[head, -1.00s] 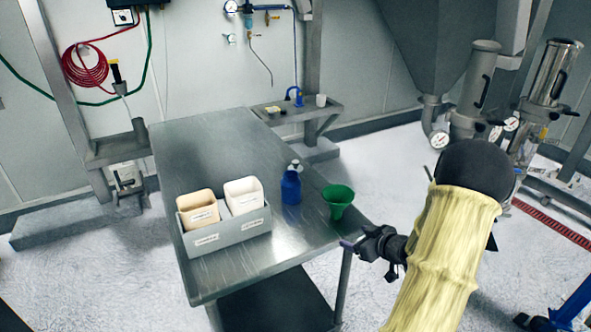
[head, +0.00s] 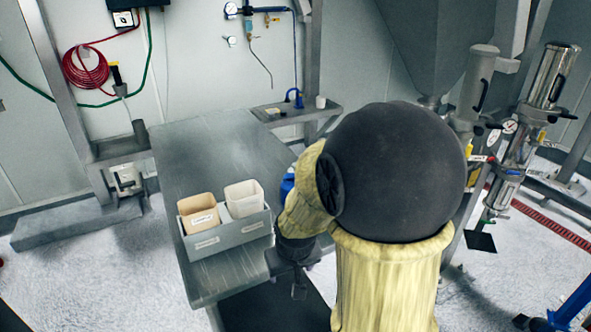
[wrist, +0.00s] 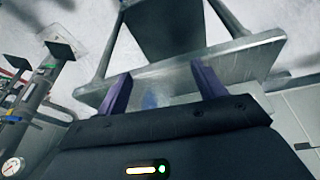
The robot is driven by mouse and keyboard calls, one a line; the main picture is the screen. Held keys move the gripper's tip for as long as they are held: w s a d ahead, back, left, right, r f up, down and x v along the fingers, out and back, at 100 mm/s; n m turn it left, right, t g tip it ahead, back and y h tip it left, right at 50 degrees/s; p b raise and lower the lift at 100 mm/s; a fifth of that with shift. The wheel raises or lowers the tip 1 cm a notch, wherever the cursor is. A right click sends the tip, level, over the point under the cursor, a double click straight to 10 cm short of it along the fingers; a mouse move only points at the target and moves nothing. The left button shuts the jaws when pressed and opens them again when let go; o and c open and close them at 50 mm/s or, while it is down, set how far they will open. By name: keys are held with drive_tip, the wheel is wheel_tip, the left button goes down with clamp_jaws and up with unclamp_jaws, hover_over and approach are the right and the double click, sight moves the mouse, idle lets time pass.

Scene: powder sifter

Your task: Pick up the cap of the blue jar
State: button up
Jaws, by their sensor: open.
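The blue jar (head: 287,186) stands on the metal table (head: 200,146). In the head view only a sliver of it shows beside my arm, and its cap is hidden. My gripper (head: 288,276) is near the table's front right edge, in front of the jar and apart from it. In the wrist view, the two purple fingers of my gripper (wrist: 163,84) are spread wide with nothing between them. A faint blue patch shows on the table beyond them; I cannot tell if it is the jar or its reflection.
A grey tray (head: 232,234) holding a beige container (head: 199,212) and a white container (head: 243,198) sits left of my gripper. The far half of the table is clear. A small shelf (head: 318,109) is at the back wall. Metal sifter equipment (head: 552,75) stands at the right.

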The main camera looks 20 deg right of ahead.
drive_tip(key=w+d+r+m+g+p, duration=0.1)
drive_tip(key=w+d+r+m+p, duration=0.2)
drive_tip(key=w, duration=0.7)
drive_tip(key=w+d+r+m+g+p, duration=0.1)
drive_tip(key=w+d+r+m+p, duration=0.2)
drive_tip(key=w, duration=0.6)
wheel_tip(320, 180, up, 3)
drive_tip(key=m+p, duration=0.2)
drive_tip(key=p, duration=0.2)
drive_tip(key=shift+w+d+r, duration=0.15)
drive_tip(key=shift+w+r, duration=0.05)
drive_tip(key=shift+w, duration=0.2)
